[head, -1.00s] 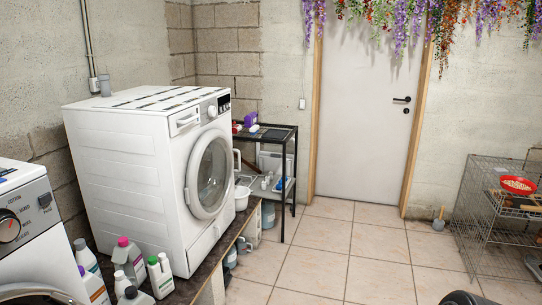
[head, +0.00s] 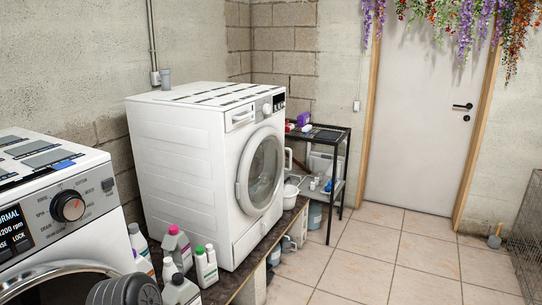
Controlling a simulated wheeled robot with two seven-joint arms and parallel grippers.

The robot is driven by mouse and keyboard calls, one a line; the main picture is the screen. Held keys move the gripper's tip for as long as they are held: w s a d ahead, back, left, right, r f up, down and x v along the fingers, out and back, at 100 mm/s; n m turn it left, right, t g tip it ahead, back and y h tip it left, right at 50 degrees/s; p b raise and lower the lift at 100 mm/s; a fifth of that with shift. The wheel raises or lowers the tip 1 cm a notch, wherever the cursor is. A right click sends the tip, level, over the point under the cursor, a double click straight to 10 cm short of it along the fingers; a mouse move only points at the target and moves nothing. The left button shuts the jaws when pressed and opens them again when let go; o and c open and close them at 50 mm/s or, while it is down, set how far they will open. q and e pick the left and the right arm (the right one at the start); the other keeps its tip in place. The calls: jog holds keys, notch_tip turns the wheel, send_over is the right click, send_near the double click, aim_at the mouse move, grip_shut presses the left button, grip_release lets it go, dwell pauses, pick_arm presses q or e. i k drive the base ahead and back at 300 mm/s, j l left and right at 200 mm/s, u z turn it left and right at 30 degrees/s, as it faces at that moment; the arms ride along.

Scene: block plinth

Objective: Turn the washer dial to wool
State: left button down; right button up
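A white washer (head: 80,170) with a grey control panel stands at the left edge, cut off by the picture. Small labels around the dial are too small to read surely. A second white washer (head: 185,170) stands further back, with its own small dial (head: 267,109) and a round door.
Several detergent bottles (head: 176,246) stand between the washers on a dark ledge (head: 245,275). A black shelf (head: 330,133) with small items stands behind the second washer. The tiled floor (head: 360,260) at the right is clear, before a white door (head: 415,130). A wire cage (head: 530,230) is at the right edge.

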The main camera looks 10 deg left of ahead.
aim_at(70, 208)
jog(key=u, duration=1.25)
